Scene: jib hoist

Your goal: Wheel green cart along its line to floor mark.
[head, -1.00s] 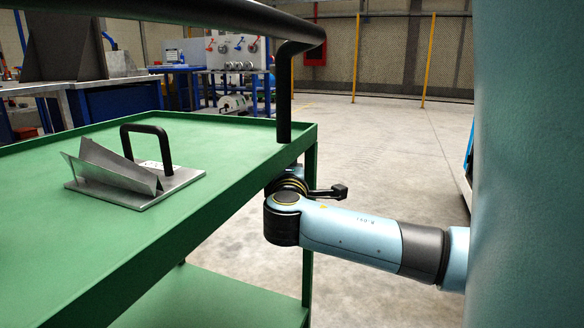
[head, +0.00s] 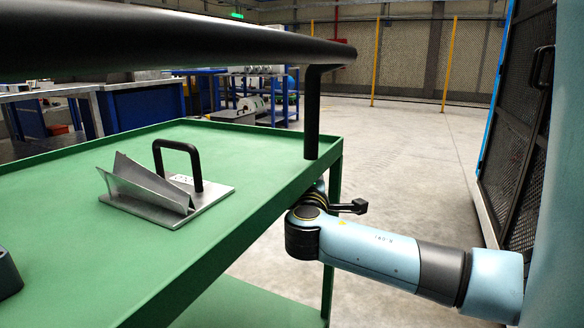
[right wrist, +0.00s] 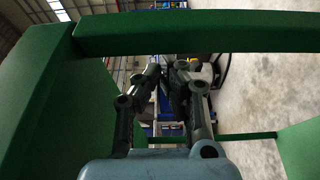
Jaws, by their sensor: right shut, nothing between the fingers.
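The green cart (head: 95,255) fills the left of the head view, with a rimmed top shelf and a lower shelf. Its black handle bar (head: 180,45) crosses the top of the picture on an upright post. My right arm reaches in from the right to the cart's near right corner. In the right wrist view my right gripper (right wrist: 166,75) is shut and empty, among the green bars of the cart frame (right wrist: 190,32). Whether it touches them I cannot tell. In the head view its fingers are hidden by the cart. My left gripper, the line and the floor mark are not in view.
A metal bracket plate with a black handle (head: 165,197) lies on the top shelf, with a dark object (head: 8,275) at its left edge. A black mesh panel (head: 512,140) stands at right. Blue workbenches (head: 140,105) stand behind. Concrete floor (head: 400,145) beyond the cart is clear.

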